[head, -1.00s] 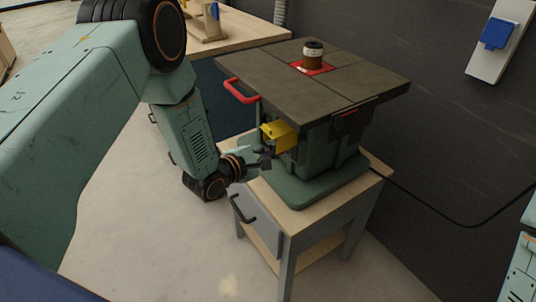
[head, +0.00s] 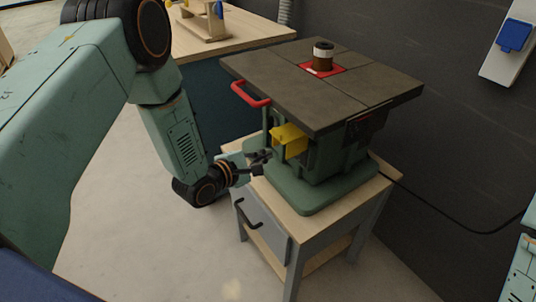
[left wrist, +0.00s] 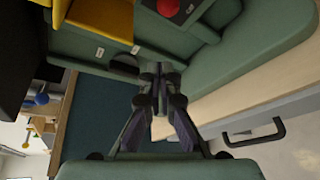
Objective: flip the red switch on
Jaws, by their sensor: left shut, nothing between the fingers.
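A green machine (head: 318,165) with a dark flat top stands on a wooden stand, with a yellow box-like part (head: 290,140) on its near side. In the left wrist view a round red knob (left wrist: 168,7), probably the red switch, sits on the machine's green side, cut by the top edge. I cannot tell its on or off state. The yellow part (left wrist: 105,15) is left of it. My left gripper (head: 262,162) is shut and empty, below and left of the yellow part, apart from it. Its closed fingertips (left wrist: 160,72) show below the red knob. My right gripper is out of view.
The stand (head: 305,222) has a grey drawer with a black handle (head: 247,212) below my left gripper. A red handle (head: 250,94) sticks out from the machine's top. A workbench (head: 235,38) stands behind. Floor at the left front is clear.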

